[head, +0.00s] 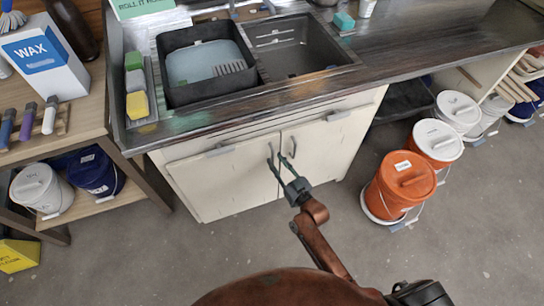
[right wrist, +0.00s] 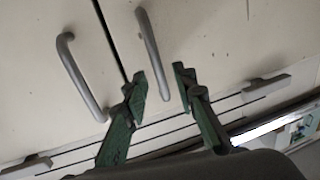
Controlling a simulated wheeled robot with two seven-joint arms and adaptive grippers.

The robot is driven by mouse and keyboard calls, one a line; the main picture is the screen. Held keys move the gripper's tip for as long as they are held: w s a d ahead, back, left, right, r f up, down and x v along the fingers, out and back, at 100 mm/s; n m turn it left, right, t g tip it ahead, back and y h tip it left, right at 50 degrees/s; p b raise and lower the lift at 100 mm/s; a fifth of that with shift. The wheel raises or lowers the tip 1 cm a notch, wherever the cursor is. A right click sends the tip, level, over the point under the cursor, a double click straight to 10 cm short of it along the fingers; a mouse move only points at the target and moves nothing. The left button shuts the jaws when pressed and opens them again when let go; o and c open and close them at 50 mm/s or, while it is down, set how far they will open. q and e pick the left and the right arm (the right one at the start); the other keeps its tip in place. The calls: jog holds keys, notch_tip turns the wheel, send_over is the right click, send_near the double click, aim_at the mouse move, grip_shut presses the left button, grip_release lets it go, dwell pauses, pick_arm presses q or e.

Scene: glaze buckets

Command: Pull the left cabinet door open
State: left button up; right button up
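The white left cabinet door (head: 218,185) is closed under the sink counter, beside the closed right door (head: 328,150). Each has a grey bar handle near the middle seam. My right gripper (head: 276,158) is in front of the handles with its two green fingers apart. In the right wrist view, which is upside down, the left door's handle (right wrist: 147,38) runs into the gap between the open fingertips (right wrist: 160,80). I cannot tell whether a finger touches it. The right door's handle (right wrist: 75,72) is outside the fingers. My left gripper is out of view.
Orange buckets (head: 400,185) stand on the floor to the right. A wooden shelf unit with a white bucket (head: 40,190) and a blue bucket (head: 95,172) stands left of the cabinet. The floor in front of the doors is clear apart from my arm.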

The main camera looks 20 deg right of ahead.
aim_at(273, 158)
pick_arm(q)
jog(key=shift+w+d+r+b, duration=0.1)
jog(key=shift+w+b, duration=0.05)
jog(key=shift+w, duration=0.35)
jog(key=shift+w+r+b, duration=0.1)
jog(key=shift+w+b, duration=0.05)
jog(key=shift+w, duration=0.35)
pick_arm(e)
jog(key=shift+x, duration=1.6)
jog(key=shift+c, duration=0.2)
grip_shut()
